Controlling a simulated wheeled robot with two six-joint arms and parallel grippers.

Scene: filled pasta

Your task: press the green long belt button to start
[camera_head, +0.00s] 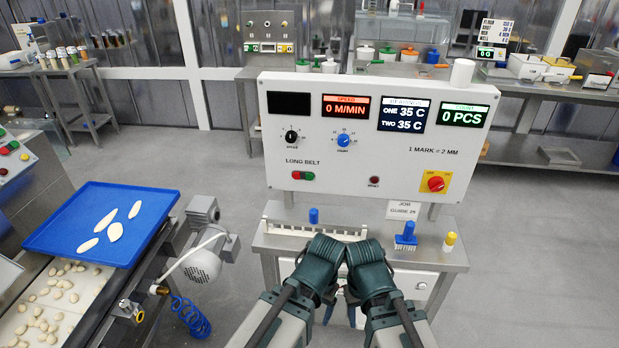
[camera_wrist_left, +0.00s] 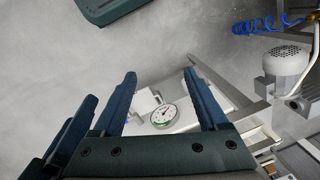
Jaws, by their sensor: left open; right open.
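The green long belt button (camera_head: 308,176) is on the white control panel (camera_head: 400,165), under the LONG BELT label, beside a red button (camera_head: 296,175). Both my grippers are side by side in front of the panel's stand, below the button and apart from it. My left gripper (camera_head: 327,308) is open; in the left wrist view its two fingers (camera_wrist_left: 160,88) stand apart with nothing held. My right gripper (camera_head: 353,312) is open, and its fingers are mostly hidden behind its body.
The panel also has a black dial (camera_head: 291,137), a blue dial (camera_head: 344,141) and a red-yellow switch (camera_head: 436,182). A blue brush (camera_head: 406,236) and a yellow-white bottle (camera_head: 449,242) stand on the bench. A blue tray (camera_head: 150,215) with dough pieces is at left. A round gauge (camera_wrist_left: 164,115) shows below my left gripper.

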